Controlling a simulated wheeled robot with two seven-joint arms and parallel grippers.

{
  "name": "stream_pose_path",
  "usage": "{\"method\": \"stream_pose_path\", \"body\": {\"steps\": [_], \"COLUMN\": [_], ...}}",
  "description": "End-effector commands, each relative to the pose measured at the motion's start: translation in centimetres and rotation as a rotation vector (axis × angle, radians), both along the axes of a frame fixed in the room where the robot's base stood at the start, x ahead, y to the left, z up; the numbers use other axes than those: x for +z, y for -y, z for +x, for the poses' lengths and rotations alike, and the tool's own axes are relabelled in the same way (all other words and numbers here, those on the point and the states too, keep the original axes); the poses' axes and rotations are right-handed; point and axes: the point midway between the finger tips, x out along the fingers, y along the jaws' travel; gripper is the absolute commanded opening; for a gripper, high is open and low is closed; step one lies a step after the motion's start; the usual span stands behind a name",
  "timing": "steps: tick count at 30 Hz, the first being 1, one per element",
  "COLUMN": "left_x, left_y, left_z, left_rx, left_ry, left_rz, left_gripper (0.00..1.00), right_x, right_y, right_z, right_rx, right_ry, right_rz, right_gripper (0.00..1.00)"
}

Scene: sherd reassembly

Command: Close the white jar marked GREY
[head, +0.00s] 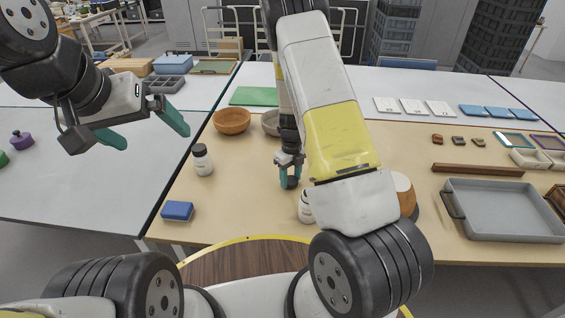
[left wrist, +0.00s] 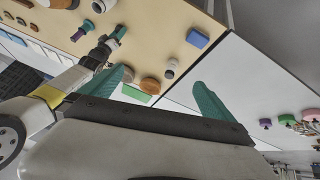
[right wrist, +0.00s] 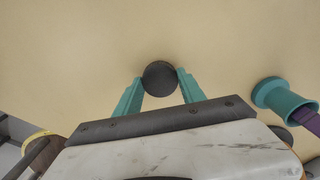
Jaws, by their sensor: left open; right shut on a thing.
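A white jar (head: 305,207) stands on the tan table, partly hidden behind my right arm and with its top not clear. Another white jar with a dark lid (head: 202,161) stands further left; it also shows in the left wrist view (left wrist: 171,68). I cannot read either label. My right gripper (head: 290,182) points down behind the partly hidden jar, shut on a dark round lid (right wrist: 159,78) between its fingertips, which looks held above the table. My left gripper (head: 150,130) is open and empty, high over the left white table.
A blue sponge (head: 177,211), wooden bowl (head: 231,121) and green mat (head: 253,96) are at left. A teal object (right wrist: 283,100) lies close beside my right gripper. A grey tray (head: 505,212) and brown bar (head: 478,170) are at right. Table between the jars is clear.

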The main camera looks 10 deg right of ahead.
Motion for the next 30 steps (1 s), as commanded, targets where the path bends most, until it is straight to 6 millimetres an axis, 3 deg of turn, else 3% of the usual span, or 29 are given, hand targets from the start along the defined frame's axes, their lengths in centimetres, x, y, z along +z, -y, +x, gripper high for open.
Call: {"method": "stream_pose_path", "body": {"steps": [9,13,26,30], "left_x": [0.0,0.0,0.0,-0.1], "left_y": [0.0,0.0,0.0,0.0], "left_z": [0.0,0.0,0.0,0.3], "left_rx": [0.0,0.0,0.0,0.0], "left_ry": [0.0,0.0,0.0,0.001], "left_rz": [0.0,0.0,0.0,0.001], "left_gripper": [1.0,1.0,1.0,0.81], "right_x": [6.3,8.2,9.1,9.1], "right_y": [-0.1,-0.1,0.0,-0.1], "right_z": [0.1,0.1,0.0,0.1], "right_rx": [0.002,0.002,0.0,0.013], "right_ry": [0.004,0.003,0.0,0.0], "right_rz": [0.001,0.001,0.001,0.001], "right_gripper": [0.09,0.09,0.09,0.09]}}
